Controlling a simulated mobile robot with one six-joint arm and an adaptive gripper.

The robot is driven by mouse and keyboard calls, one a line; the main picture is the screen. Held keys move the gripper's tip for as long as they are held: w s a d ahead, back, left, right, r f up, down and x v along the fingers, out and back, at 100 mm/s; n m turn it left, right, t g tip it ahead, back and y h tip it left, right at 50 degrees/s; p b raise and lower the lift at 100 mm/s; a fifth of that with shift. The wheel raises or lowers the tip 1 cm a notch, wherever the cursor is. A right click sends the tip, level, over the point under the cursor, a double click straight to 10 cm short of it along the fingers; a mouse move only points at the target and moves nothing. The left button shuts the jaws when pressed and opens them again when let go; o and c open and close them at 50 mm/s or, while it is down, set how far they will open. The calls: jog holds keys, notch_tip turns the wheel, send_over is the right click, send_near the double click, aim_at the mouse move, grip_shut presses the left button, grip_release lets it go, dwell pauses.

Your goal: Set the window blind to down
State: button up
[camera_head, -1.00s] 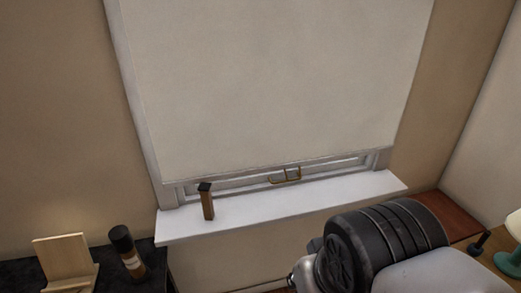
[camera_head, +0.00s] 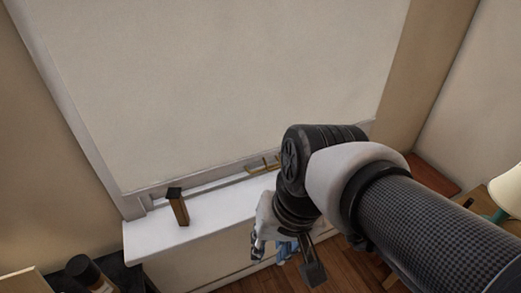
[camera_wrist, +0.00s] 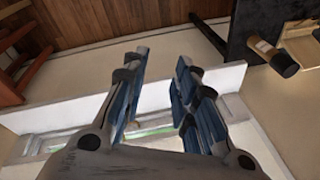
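The window blind (camera_head: 215,85) is a plain cream sheet that covers most of the window. Its bottom edge hangs a little above the white sill (camera_head: 200,222), and a narrow strip of window frame shows below it. A brass handle (camera_head: 262,163) sits on the frame under the blind, partly behind my arm. My gripper (camera_wrist: 157,100) is open and empty in the wrist view, with blue-padded fingers apart, in front of the sill. In the head view it hangs below my wrist and is partly hidden.
A small brown block with a dark top (camera_head: 178,207) stands on the sill. A dark table (camera_head: 125,277) with a dark-capped bottle (camera_head: 88,272) is at lower left. A lamp (camera_head: 507,190) stands at right. Wooden floor (camera_head: 345,272) lies below.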

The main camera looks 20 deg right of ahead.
jog(key=w+d+f+m+t+y+p, duration=0.1)
jog(key=w+d+f+m+y, duration=0.2)
jog(key=w+m+y, duration=0.6)
jog(key=w+d+f+m+y+p, duration=0.2)
jog(key=w+d+f+m+y, duration=0.3)
jog(key=m, duration=0.8)
jog(key=w+d+f+m+t+h+p, duration=0.1)
jog(key=d+f+m+t+h, duration=0.2)
jog(key=d+f+m+t, duration=0.55)
jog(key=w+d+f+m+t+h, duration=0.1)
jog(key=d+f+m+t+h, duration=0.4)
jog(key=d+m, duration=0.6)
jog(key=w+a+r+m+b, duration=0.1)
jog(key=w+a, duration=0.3)
jog(key=w, duration=0.4)
jog(key=w+a+r+m+t+y+b, duration=0.1)
jog(key=w+a+r, duration=0.1)
jog(key=w+a, duration=0.3)
jog(key=w, duration=0.3)
jog(key=shift+a, duration=0.3)
grip_shut()
